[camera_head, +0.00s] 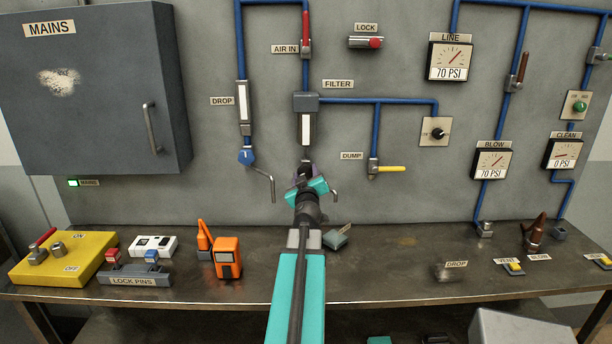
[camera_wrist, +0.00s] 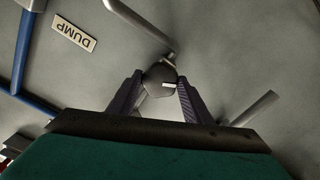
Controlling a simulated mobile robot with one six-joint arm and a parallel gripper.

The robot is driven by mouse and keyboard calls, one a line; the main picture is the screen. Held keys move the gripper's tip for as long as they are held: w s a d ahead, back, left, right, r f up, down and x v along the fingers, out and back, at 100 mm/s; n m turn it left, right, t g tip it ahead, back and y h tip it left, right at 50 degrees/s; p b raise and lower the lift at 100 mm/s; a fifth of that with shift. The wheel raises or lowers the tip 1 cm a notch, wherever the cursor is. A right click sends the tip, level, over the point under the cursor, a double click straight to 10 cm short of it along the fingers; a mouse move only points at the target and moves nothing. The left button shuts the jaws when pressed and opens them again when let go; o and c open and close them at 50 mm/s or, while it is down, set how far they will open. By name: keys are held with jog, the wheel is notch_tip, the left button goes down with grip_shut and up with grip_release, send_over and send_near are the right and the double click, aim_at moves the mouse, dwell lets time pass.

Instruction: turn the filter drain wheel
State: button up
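The filter unit (camera_head: 306,120) is on the wall under the FILTER label, with a clear tube. The drain wheel (camera_wrist: 159,79) shows in the wrist view as a small dark round knob with a white mark. My gripper (camera_head: 305,170) is raised to the bottom of the filter and largely hides the wheel in the head view. In the wrist view the two fingers of my gripper (camera_wrist: 160,88) stand one on each side of the wheel, very close to it. I cannot tell whether they press on it.
A bent grey pipe (camera_head: 264,182) hangs to the left, and a short grey pipe (camera_head: 334,195) sticks out to the right. The DUMP valve with its yellow handle (camera_head: 390,169) is further right.

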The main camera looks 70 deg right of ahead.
jog(key=shift+m, duration=0.4)
jog(key=m+b, duration=0.1)
jog(key=m, duration=1)
jog(key=m+p, duration=0.1)
jog(key=m, duration=0.5)
jog(key=m+p, duration=0.1)
jog(key=m, duration=0.4)
jog(key=shift+m, duration=0.3)
dwell(0.4)
jog(key=o, duration=1)
jog(key=shift+o, duration=0.2)
jog(key=shift+a, duration=0.15)
